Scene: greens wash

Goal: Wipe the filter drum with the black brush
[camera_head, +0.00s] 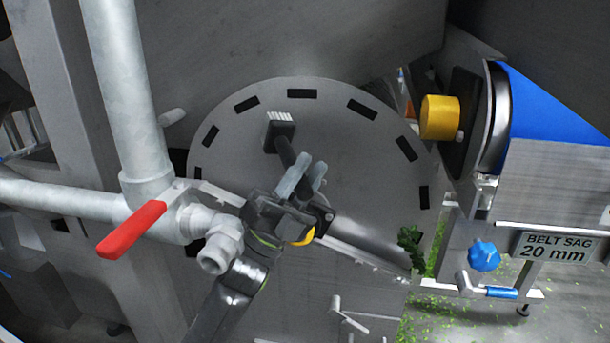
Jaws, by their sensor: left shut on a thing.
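The filter drum (345,130) is a large grey disc in the middle, with a ring of black slots near its rim. The black brush (280,136) has a dark block head with pale bristles pointing up and a dark handle. My left gripper (303,178), with grey fingers, is shut on the brush handle. The brush head overlaps the upper left part of the drum face in the picture; I cannot tell whether the bristles touch it. My arm and gripper hide part of the lower drum. My right gripper is not in view.
A pipe valve with a red lever (132,229) stands close left of my arm. A yellow cylinder (440,117), a blue-belted conveyor (545,105) and a blue knob (484,256) are at right. Green scraps (411,246) lie by the drum's lower right.

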